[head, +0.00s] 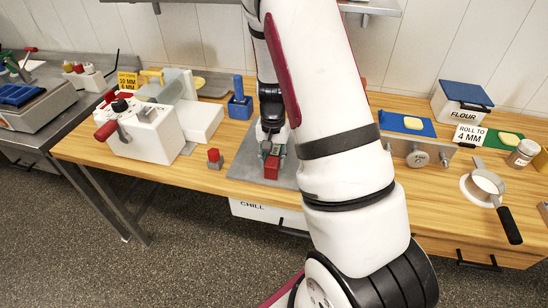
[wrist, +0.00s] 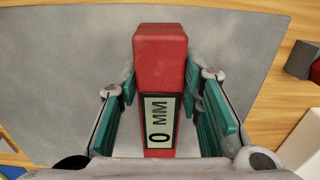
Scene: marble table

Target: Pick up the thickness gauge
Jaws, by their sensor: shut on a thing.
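The thickness gauge (wrist: 158,60) is a red block with a pale display reading "0 MM". It lies lengthwise between the teal finger pads of my gripper (wrist: 161,90) in the wrist view. My gripper is shut on it. In the head view the gauge (head: 271,167) shows as a small red block at my gripper (head: 271,152), over the grey slab (head: 246,168). Whether it touches the slab is hard to tell. My arm hides part of the slab's right side.
A small red-and-grey block (head: 214,159) stands left of the slab. A white machine (head: 145,130) with a red handle is further left, and a blue holder (head: 240,105) is behind. A sieve (head: 485,187), flour bin (head: 462,103) and sign (head: 470,135) are at right.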

